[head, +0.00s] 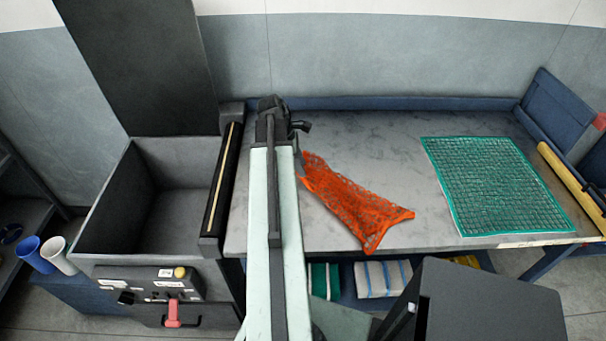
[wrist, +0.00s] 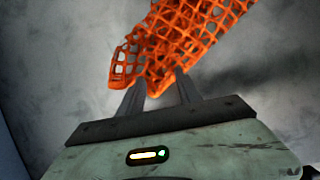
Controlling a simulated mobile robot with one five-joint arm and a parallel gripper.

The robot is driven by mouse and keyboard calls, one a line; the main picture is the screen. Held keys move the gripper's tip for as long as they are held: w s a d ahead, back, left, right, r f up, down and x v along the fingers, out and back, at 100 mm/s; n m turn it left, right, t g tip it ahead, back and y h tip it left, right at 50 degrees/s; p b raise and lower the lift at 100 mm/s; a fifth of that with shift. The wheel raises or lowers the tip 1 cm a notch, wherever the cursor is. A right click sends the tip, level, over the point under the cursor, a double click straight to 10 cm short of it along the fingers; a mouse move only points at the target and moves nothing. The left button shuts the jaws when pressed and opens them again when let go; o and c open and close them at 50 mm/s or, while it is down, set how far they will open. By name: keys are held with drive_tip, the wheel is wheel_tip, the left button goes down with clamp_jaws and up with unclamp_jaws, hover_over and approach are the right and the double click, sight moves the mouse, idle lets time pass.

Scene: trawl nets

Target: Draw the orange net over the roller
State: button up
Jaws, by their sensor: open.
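The orange net (head: 350,198) lies on the grey tabletop, running diagonally from beside my arm toward the table's front edge. The roller (head: 222,180) is a dark bar with a pale stripe at the table's left end, beside the open bin. My gripper shows in the wrist view (wrist: 160,88), with its two fingers apart at the near end of the orange net (wrist: 190,40). In the head view my arm covers part of the table between roller and net, and the fingertips are hidden.
A green net (head: 495,185) lies flat on the right of the table (head: 330,125). A deep grey bin (head: 105,205) stands left of the roller, with a control panel (head: 150,284) and red lever below. A yellow tube (head: 570,185) lies at the right edge.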

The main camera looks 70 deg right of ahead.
drive_tip(key=shift+f, duration=0.15)
drive_tip(key=shift+s+f+b, duration=0.15)
drive_tip(key=shift+f+b, duration=0.2)
drive_tip(key=shift+b, duration=0.2)
clamp_jaws()
